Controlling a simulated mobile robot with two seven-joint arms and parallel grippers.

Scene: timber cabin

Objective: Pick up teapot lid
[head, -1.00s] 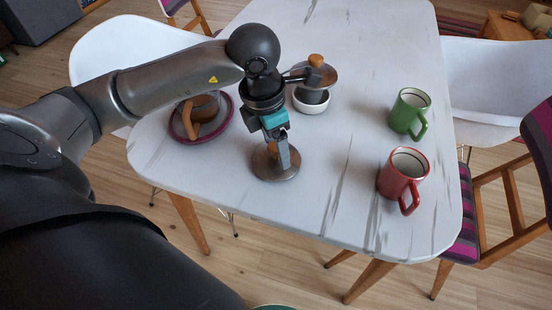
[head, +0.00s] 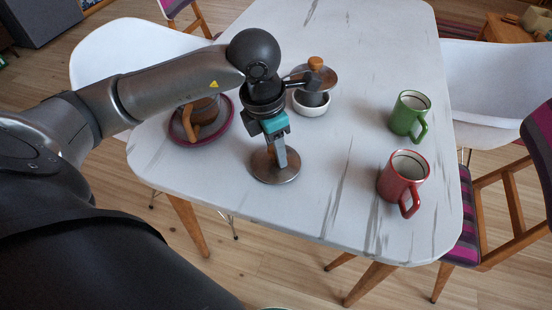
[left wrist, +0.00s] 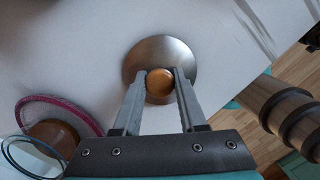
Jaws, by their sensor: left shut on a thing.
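The teapot lid (head: 285,175) is a round metal disc with a wooden knob, at the table's near edge in the head view. In the left wrist view the lid (left wrist: 160,50) lies beyond my fingertips, with its knob (left wrist: 160,84) between them. My left gripper (head: 277,162) points down over the lid and is shut on the knob; it also shows in the left wrist view (left wrist: 160,77). I cannot tell whether the lid is clear of the table. My right gripper is not in view.
Left of my gripper, a pot with a wooden handle (head: 190,122) stands on a plum tray (head: 226,125). Behind it, a metal-topped piece with a wooden knob (head: 316,63) sits in a white bowl (head: 312,108). Green (head: 406,114) and red (head: 400,178) mugs stand right.

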